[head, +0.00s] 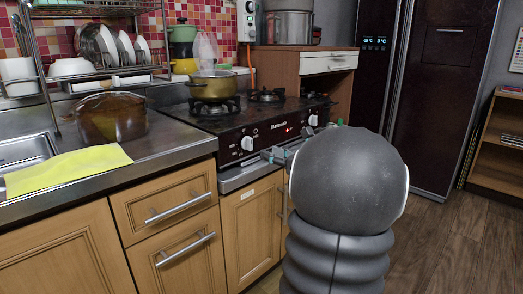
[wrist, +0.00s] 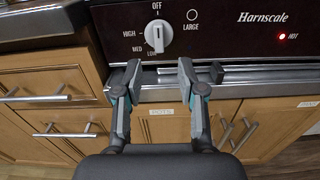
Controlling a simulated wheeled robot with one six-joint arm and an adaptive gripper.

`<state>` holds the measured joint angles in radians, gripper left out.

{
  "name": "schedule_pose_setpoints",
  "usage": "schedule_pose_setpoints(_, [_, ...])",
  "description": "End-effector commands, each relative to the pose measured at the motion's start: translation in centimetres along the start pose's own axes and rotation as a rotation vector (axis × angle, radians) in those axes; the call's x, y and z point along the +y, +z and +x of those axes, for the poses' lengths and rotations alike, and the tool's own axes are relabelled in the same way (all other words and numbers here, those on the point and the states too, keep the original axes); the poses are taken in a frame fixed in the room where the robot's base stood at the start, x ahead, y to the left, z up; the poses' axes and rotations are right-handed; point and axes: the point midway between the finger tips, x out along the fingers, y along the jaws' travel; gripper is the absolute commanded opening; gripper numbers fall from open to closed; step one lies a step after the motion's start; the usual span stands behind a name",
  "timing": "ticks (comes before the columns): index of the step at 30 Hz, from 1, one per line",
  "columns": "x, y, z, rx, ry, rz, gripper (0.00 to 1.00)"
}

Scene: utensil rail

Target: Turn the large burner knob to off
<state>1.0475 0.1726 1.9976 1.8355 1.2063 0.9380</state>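The large burner knob (wrist: 158,37) is white and round with a raised grip bar. It sits on the dark stove panel, left of the LARGE label, with OFF above it and HIGH, MED and LOW around its left and lower side. The bar looks near upright; I cannot tell which end is the pointer. In the head view it is the left knob (head: 247,143). My gripper (wrist: 152,80) is open and empty, its fingers apart just below and in front of the knob, not touching it. In the head view my gripper (head: 275,155) is partly hidden by my arm.
A red HOT light (wrist: 282,37) is lit on the panel. A second white knob (head: 313,120) is farther right. A metal handle bar (wrist: 215,69) runs below the panel. A yellow pot (head: 213,85) stands on the near burner; a glass-lidded pot (head: 112,118) stands on the counter.

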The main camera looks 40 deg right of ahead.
Motion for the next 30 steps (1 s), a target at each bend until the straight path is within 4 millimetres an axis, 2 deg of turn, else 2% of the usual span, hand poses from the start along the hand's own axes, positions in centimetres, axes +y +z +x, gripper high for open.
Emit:
schedule_pose_setpoints(3, [-0.1,0.0,-2.0,0.000,-0.003,0.000,0.40])
schedule_pose_setpoints(9, [0.0,0.0,-3.8,0.000,-0.001,0.000,0.40])
schedule_pose_setpoints(30, [0.3,0.0,-4.0,0.005,0.006,-0.006,0.40])
